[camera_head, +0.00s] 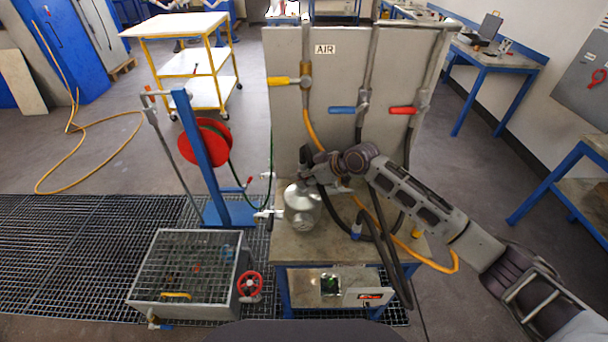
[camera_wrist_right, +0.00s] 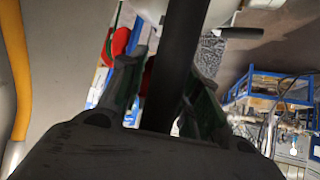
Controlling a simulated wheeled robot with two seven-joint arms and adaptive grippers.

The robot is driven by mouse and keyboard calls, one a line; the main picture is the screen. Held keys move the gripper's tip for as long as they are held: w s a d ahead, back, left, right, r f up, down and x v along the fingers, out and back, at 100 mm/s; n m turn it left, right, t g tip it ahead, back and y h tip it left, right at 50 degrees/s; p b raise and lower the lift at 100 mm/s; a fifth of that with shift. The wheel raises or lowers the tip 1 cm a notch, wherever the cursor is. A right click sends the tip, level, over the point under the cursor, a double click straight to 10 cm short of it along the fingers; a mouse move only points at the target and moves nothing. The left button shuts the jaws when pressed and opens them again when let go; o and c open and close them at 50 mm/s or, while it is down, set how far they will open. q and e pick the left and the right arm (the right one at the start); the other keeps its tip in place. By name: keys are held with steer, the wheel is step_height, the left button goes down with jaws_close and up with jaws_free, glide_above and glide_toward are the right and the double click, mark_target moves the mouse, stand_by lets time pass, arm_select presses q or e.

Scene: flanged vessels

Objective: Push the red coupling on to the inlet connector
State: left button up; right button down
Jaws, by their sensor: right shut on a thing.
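A silvery round vessel (camera_head: 302,208) stands on the bench with pale fittings (camera_head: 266,213) on its left side. I cannot tell which fitting is the inlet connector. My right gripper (camera_head: 308,165) is just above the vessel, reaching in from the right. In the right wrist view its fingers (camera_wrist_right: 168,72) are closed around a thick dark hose (camera_wrist_right: 182,65), which runs up between them. The red coupling cannot be made out clearly; the hose end is hidden or too small to see. My left gripper is not in view.
A panel (camera_head: 285,115) marked AIR stands behind the bench, with yellow, blue and red (camera_head: 402,110) valve handles. Yellow and dark hoses loop over the bench's right side. A red hose reel (camera_head: 192,143) on a blue post (camera_head: 190,150) and a grated tank (camera_head: 150,262) stand left.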

steer(key=shift+f+b, duration=0.8)
steer(key=shift+f, duration=0.85)
steer(key=c, duration=0.9)
jaws_free()
steer(key=shift+c, duration=0.2)
steer(key=shift+d, duration=0.1)
steer(key=v, duration=1.2)
steer(key=shift+f, duration=0.1)
